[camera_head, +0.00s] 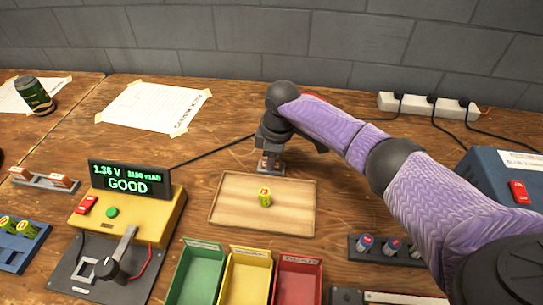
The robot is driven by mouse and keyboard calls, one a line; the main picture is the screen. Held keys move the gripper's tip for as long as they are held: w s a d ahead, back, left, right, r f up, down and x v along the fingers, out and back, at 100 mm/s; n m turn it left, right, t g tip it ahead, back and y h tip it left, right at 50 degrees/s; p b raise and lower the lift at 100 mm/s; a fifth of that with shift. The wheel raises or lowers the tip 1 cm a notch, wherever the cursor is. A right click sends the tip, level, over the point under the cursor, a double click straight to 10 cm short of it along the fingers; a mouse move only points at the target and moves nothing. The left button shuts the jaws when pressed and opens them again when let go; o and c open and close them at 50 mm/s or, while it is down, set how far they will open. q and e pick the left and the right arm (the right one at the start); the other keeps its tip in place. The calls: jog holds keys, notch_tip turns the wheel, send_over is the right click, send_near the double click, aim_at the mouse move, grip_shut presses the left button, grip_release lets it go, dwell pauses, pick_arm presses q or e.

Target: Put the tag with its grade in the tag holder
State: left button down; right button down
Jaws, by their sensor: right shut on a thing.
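My right gripper (268,158) points down just behind the wooden tray (240,219). It is shut on a small brownish and white piece that looks like a tag (266,165), mostly hidden by the fingers. A small grey base, perhaps the tag holder, shows low at the fingertips; I cannot tell whether the tag is seated in it. One yellow-green battery (265,197) stands on the tray. The tester display (129,180) reads 1.36 V and GOOD in green. A grey rack (44,180) at the left holds similar brownish and white tags. My left gripper is not in view.
Green (195,275), yellow (245,277) and red (298,281) bins stand in front of the tray. A dark rack (387,250) with several round-topped pieces lies at the right, near my arm. A power strip (428,105) and a can (35,95) stand farther back.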

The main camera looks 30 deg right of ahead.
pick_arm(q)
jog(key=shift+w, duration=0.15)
pick_arm(e)
jog(key=c, duration=0.5)
grip_release()
jog(key=shift+c, duration=0.2)
jog(key=shift+o, duration=0.3)
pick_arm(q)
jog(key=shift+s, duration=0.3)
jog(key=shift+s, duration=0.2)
